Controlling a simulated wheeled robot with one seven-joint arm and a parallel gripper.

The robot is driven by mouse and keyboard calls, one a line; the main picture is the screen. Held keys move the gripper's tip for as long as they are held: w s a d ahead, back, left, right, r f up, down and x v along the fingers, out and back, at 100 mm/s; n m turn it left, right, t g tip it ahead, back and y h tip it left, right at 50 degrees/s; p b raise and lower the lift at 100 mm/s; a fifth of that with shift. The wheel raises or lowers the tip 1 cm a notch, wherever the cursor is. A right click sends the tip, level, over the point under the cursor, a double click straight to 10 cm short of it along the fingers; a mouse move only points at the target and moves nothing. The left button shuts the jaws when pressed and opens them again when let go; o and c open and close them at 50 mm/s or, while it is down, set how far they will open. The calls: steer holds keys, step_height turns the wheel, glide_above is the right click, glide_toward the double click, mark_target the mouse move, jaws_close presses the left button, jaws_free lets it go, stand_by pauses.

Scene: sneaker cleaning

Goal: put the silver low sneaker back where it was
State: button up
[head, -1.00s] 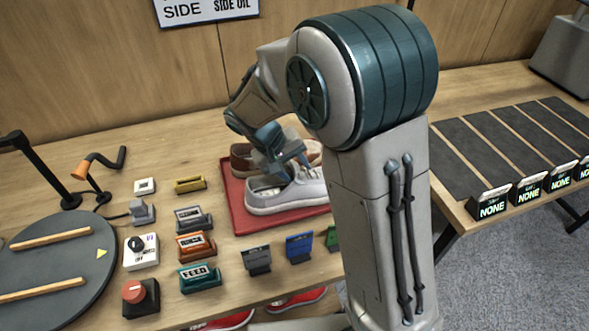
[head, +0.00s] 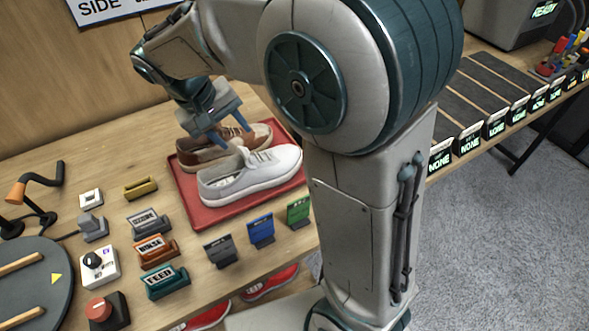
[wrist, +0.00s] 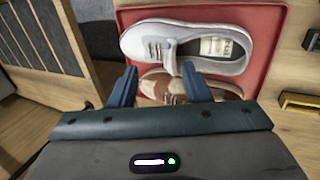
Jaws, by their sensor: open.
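The silver low sneaker (head: 250,176) is pale grey-white and sits upright on the front part of the red tray (head: 204,217). A brown sneaker (head: 202,152) with a white sole lies behind it on the same tray. My gripper (head: 222,138) is open and empty above the brown sneaker, behind the silver one. In the wrist view my gripper's fingers (wrist: 160,88) stand apart, with the brown sneaker (wrist: 162,84) partly hidden below and between them. The silver low sneaker (wrist: 190,46) lies beyond the fingertips there.
A turntable (head: 30,290), knob box (head: 100,267), red button (head: 100,311) and several labelled blocks stand left and in front of the tray. Dark strips with "NONE" displays (head: 441,157) line the right bench. Red shoes (head: 270,283) lie below the table.

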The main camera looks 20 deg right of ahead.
steer(key=s+d+f+m+t+y, duration=0.1)
steer(key=s+d+y, duration=0.1)
steer(key=s+d, duration=0.3)
steer(key=s+d+m+t+y, duration=0.1)
steer(key=s+d+y, duration=0.1)
steer(key=s+d, duration=0.4)
steer(key=shift+s+f+y, duration=0.3)
steer(key=shift+s+f, duration=0.05)
steer(key=shift+s, duration=2)
